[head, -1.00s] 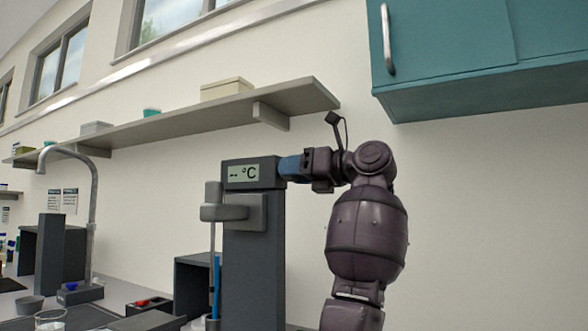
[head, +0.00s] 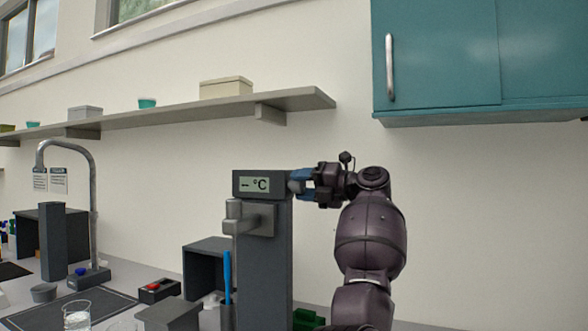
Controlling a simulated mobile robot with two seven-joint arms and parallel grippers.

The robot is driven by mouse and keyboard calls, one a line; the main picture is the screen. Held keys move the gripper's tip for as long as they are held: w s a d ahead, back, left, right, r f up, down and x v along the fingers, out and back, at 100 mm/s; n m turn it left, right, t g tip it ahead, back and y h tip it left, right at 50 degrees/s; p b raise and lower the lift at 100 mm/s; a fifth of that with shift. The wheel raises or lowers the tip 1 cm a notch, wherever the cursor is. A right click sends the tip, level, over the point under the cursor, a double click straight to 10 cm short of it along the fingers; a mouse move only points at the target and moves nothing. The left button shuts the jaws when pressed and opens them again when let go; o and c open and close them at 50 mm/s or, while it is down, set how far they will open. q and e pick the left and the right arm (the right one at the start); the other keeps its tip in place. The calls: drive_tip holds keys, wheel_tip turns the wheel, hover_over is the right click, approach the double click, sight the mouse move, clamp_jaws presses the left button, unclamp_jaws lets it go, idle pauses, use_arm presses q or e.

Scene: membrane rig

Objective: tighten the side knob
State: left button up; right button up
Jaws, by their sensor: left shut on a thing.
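The dark grey column of the rig (head: 262,280) stands upright on the bench, with a display (head: 256,184) near its top reading "-- °C". My left gripper (head: 299,181) is at the right side of the column's top, beside the display. Its blue fingers are shut on the side knob, which is mostly hidden between them; only a little grey shows there. A grey clamp block (head: 258,218) sits on the column's front below the display. My right gripper is not in view.
A wall shelf (head: 200,111) with boxes runs above the column, and a teal cabinet (head: 440,60) hangs at the upper right. A tap (head: 92,200), dark stands, a glass beaker (head: 77,317) and a small box with a red top (head: 160,290) are on the left. The wall right of my arm is bare.

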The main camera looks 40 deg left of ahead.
use_arm(q)
drive_tip(key=m+p, duration=0.1)
drive_tip(key=r+m+p, duration=0.1)
drive_tip(key=m, duration=0.1)
drive_tip(key=shift+s+p, duration=0.15)
drive_tip(key=shift+p, duration=0.2)
drive_tip(key=m+p, duration=0.3)
drive_tip(key=shift+f, duration=0.2)
drive_tip(key=shift+f+m+p, duration=0.1)
drive_tip(key=shift+m+p, duration=0.5)
drive_tip(key=shift+w+f+m+p, duration=0.15)
drive_tip(key=shift+w+m+p, duration=0.05)
drive_tip(key=shift+m+p, duration=0.3)
drive_tip(key=shift+f, duration=0.1)
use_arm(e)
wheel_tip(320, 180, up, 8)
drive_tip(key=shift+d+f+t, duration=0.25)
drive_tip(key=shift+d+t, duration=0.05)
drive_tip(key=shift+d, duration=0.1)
